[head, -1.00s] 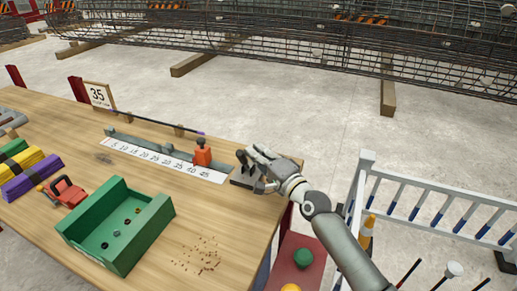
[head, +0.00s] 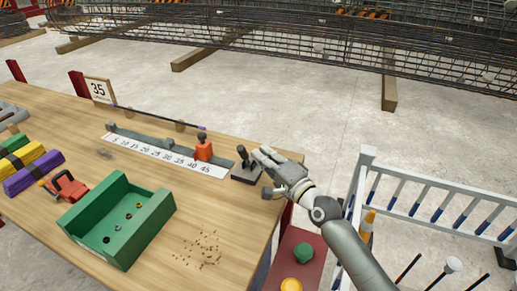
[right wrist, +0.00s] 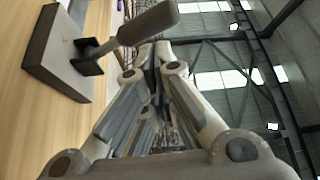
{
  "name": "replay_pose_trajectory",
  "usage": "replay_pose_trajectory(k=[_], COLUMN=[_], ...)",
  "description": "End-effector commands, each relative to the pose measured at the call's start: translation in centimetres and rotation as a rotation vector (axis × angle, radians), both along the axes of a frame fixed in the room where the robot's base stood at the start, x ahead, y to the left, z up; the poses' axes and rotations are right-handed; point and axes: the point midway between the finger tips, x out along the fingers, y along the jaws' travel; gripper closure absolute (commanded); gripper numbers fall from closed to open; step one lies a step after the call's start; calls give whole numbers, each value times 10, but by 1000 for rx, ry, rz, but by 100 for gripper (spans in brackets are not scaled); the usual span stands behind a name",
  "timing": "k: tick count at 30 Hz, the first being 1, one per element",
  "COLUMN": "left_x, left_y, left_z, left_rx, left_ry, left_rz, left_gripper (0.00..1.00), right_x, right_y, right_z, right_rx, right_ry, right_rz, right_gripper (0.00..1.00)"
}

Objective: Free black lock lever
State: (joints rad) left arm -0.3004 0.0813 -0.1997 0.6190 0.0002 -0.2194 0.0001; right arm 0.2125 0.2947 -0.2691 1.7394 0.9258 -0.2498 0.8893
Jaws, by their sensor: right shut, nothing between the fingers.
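The black lock lever (head: 242,156) stands on a dark block-shaped base (head: 246,175) at the right end of the bench. In the right wrist view, its dark handle (right wrist: 148,22) rises on a short metal stem from the base (right wrist: 58,52). My right gripper (head: 260,155) is just to the right of the lever in the head view. Its fingers are together and hold nothing. In the right wrist view the fingertips (right wrist: 153,50) are close to the handle; I cannot tell whether they touch it. My left gripper is not in view.
A numbered scale strip (head: 165,158) with an orange stop block (head: 203,149) lies left of the lever. A green bin (head: 118,222) and a red clamp-like tool (head: 66,187) stand nearer on the bench. A white and blue railing (head: 430,200) is to the right.

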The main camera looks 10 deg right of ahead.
Motion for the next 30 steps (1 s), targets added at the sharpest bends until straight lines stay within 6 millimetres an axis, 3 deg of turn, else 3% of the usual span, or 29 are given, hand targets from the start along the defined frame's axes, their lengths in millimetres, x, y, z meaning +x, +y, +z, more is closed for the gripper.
replay_pose_trajectory(k=[6,13,19,30], left_x=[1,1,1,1], left_y=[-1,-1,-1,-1], left_z=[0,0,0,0], left_rx=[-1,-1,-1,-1], left_ry=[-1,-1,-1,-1], left_rz=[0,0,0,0], left_gripper=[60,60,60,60], right_x=[-39,-69,-79,-80], right_y=[-21,-36,-41,-42], right_z=[-4,-6,-6,-6], right_rx=[-4,-2,1,1], right_ry=[-1,-3,-3,-4], right_rz=[-2,-4,-5,-5], right_gripper=[100,100,100,100])
